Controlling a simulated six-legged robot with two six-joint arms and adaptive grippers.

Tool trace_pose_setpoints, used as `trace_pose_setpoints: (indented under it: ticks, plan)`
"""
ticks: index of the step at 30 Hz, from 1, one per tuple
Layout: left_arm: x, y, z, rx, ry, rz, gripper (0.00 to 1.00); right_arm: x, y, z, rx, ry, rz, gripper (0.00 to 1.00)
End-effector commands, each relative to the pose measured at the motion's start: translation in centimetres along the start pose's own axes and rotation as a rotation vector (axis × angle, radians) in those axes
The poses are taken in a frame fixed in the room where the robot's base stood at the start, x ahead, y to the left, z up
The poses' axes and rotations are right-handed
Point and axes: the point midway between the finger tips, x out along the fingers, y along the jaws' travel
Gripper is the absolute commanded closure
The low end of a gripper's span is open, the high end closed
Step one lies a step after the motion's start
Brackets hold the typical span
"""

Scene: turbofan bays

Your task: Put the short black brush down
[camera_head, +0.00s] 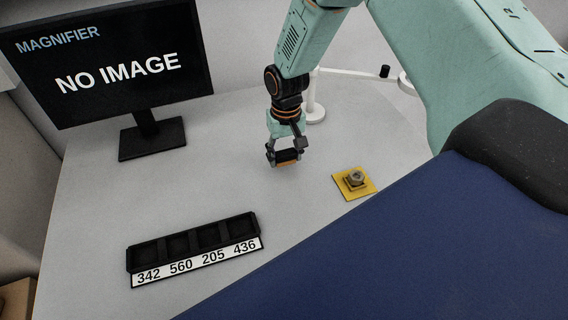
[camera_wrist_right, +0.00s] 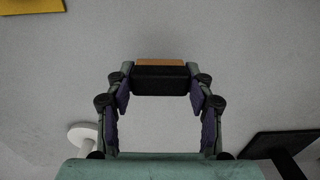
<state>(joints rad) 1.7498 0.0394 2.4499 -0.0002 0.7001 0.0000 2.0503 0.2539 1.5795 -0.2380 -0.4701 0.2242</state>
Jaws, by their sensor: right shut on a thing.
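My right gripper (camera_head: 286,153) comes down from the top of the head view and is shut on the short black brush (camera_head: 287,155). The brush is a small black block with an orange-brown strip along its lower edge. In the right wrist view the brush (camera_wrist_right: 160,79) lies across between the two fingertips (camera_wrist_right: 160,84), with the orange-brown strip on its far side. The brush is over bare grey table (camera_head: 230,180); I cannot tell whether it touches the surface. My left gripper is not in view.
A black tray (camera_head: 129,262) with several compartments and number labels stands at the front left. A yellow plate (camera_head: 369,188) with a metal part (camera_head: 356,176) lies to the right. A monitor (camera_head: 110,60) stands at the back left, a white stand (camera_head: 315,112) behind the gripper. The table between is clear.

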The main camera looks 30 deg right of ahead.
Motion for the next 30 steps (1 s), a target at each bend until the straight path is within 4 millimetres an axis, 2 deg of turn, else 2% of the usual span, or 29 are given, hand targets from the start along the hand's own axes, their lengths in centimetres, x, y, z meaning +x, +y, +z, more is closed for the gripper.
trace_pose_setpoints:
  ticks: [7, 13, 14, 21, 30]
  plan:
    - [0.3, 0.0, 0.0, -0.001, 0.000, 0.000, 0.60, 3.2, -0.2, 0.0, -0.002, -0.002, 0.002, 0.72]
    - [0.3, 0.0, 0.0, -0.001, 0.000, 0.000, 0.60, 3.4, -0.3, -0.1, -0.002, 0.001, 0.001, 0.72]
    - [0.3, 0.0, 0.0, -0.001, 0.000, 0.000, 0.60, 3.4, -0.3, 0.0, -0.002, 0.000, 0.001, 0.46]
    - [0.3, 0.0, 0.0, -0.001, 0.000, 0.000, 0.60, 3.4, -0.3, 0.0, -0.002, 0.000, 0.001, 0.26]
    - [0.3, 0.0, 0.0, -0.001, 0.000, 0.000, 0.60, 3.4, -0.3, 0.0, -0.002, 0.000, 0.001, 0.24]
